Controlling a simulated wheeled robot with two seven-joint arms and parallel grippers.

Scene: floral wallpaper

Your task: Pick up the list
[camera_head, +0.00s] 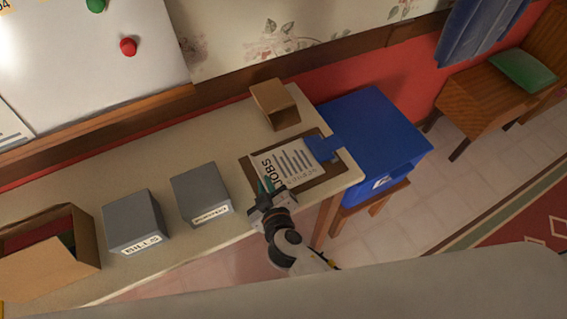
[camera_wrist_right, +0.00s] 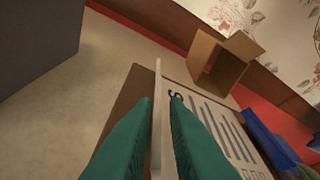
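The list is a white sheet headed "JOBS" (camera_head: 293,164) lying on a brown clipboard (camera_head: 325,178) at the right end of the table. It also shows in the right wrist view (camera_wrist_right: 215,125), its near edge running up between the two fingers. My right gripper (camera_head: 267,185) is at the sheet's near left edge. Its green fingers (camera_wrist_right: 161,100) stand apart, one on each side of that edge, with a gap between the tips. Whether either finger touches the paper cannot be told. My left gripper is not in view.
A small open cardboard box (camera_head: 276,105) stands behind the clipboard. Two grey boxes (camera_head: 135,222), (camera_head: 201,194) and a larger cardboard box (camera_head: 75,267) stand to the left. A blue box (camera_head: 375,130) is beyond the table's right end, on a wooden stool (camera_head: 372,203).

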